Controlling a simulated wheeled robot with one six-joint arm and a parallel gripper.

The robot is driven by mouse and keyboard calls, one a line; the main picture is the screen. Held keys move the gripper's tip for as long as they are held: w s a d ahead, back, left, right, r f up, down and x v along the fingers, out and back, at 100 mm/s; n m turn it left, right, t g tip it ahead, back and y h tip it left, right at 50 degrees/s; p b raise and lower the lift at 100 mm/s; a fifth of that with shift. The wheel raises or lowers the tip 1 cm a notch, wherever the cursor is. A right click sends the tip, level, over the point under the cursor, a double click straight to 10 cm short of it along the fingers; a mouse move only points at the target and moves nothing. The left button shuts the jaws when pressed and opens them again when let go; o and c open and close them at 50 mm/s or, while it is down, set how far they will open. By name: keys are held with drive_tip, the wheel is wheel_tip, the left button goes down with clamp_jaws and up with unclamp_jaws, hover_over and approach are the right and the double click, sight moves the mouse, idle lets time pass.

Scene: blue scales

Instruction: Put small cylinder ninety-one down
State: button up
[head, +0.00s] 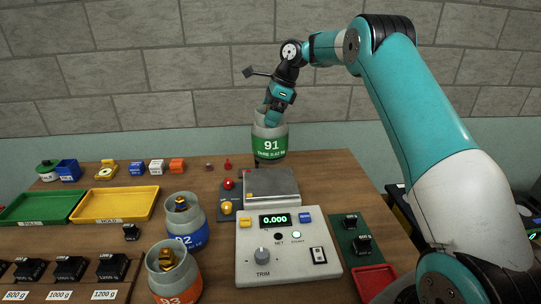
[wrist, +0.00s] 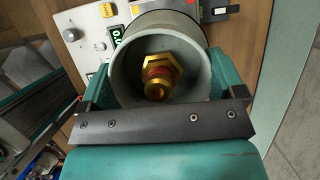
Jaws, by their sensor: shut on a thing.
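Small cylinder ninety-one (head: 270,143) is grey with a green band marked 91. In the head view it hangs upright above and behind the scale plate (head: 271,182), clear of it. My gripper (head: 276,111) is shut on the cylinder's top collar. In the wrist view the grey collar (wrist: 190,70) surrounds a brass valve (wrist: 158,78), and my gripper (wrist: 160,105) has a finger on each side of it. The scale's display (head: 275,220) reads 0.000. The scale plate is empty.
Cylinder 92 (head: 186,238), blue, and cylinder 93 (head: 172,285), orange, stand left of the scale. A yellow tray (head: 115,207) and a green tray (head: 40,208) lie farther left. A red tray (head: 370,281) is at right. Table behind the scale looks partly free.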

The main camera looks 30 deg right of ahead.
sight(271, 143)
wheel_tip(271, 143, down, 10)
drive_tip(key=shift+r, duration=0.1)
idle(0.4)
drive_tip(key=shift+p, duration=0.3)
drive_tip(key=o, duration=1.8)
drive_tip(key=shift+f, duration=0.2)
drive_tip(key=v, duration=1.2)
drive_tip(key=shift+s+r, duration=0.15)
drive_tip(key=s+a+r+n, duration=0.4)
drive_tip(key=s+a+n, duration=0.3)
drive_tip(key=a, duration=0.2)
drive_tip(key=s+a+r+n, duration=0.4)
drive_tip(key=s+a+n, duration=0.25)
drive_tip(key=a, duration=0.35)
drive_tip(key=s+a+f+n, duration=0.1)
drive_tip(key=s+a+n, duration=0.1)
drive_tip(key=s+n, duration=0.3)
drive_tip(key=s+a+f+n+g, duration=0.1)
drive_tip(key=s+n, duration=0.4)
drive_tip(key=s, duration=0.8)
drive_tip(key=s+a+f+n, duration=0.1)
drive_tip(key=s+a+n, duration=0.2)
drive_tip(key=s+n, duration=0.3)
drive_tip(key=shift+s+f+g, duration=0.2)
drive_tip(key=shift+s+g, duration=0.1)
drive_tip(key=shift+s, duration=1.25)
